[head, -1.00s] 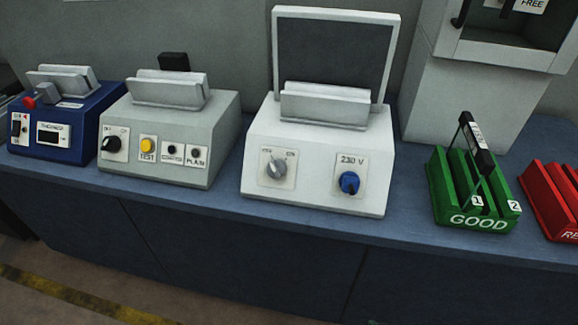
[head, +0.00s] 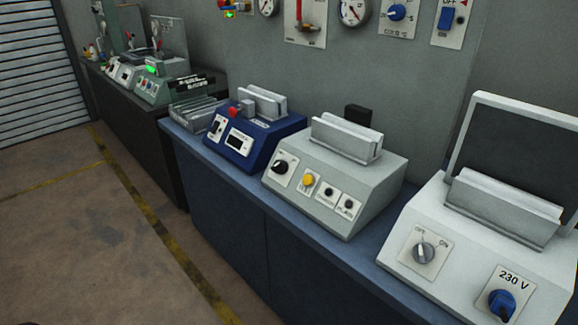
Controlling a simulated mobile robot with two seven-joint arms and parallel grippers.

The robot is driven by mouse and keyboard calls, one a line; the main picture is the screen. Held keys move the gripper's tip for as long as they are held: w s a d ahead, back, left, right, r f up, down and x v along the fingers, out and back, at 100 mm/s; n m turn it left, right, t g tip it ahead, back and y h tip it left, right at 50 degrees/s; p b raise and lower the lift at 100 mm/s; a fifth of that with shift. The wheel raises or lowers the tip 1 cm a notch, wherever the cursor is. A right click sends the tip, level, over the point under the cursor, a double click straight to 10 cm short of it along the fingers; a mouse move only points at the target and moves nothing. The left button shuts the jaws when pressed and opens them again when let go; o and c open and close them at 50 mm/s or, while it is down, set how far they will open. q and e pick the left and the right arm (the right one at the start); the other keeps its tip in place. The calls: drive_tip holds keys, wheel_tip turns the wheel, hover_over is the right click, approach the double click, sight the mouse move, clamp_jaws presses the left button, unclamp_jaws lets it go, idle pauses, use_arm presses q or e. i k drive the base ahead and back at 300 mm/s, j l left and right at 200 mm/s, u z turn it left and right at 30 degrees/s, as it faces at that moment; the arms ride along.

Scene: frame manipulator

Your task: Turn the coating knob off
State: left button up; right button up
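No label that I can read says coating, so I cannot tell which knob is the coating knob. The white machine (head: 455,226) at the right has a grey knob (head: 424,252) between OFF and ON marks; its exact setting is hard to read. A blue knob (head: 501,303) sits beside it under a 230 V label. The grey machine (head: 318,192) has a black knob (head: 281,167) on its left plate. A blue knob (head: 397,12) is on a wall plate above, its label too small to read. Neither of my grippers shows in the head view.
A blue machine (head: 240,153) with a red knob stands left of the grey one on the blue bench (head: 226,184). A dark bench (head: 133,120) with more machines is farther left. Gauges (head: 354,10) hang on the wall. The floor (head: 70,230) in front is open.

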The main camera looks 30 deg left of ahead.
sight(281, 167)
drive_tip(key=j+z, duration=0.25)
drive_tip(key=j, duration=1.3)
drive_tip(key=j+z, duration=0.2)
drive_tip(key=j, duration=1.3)
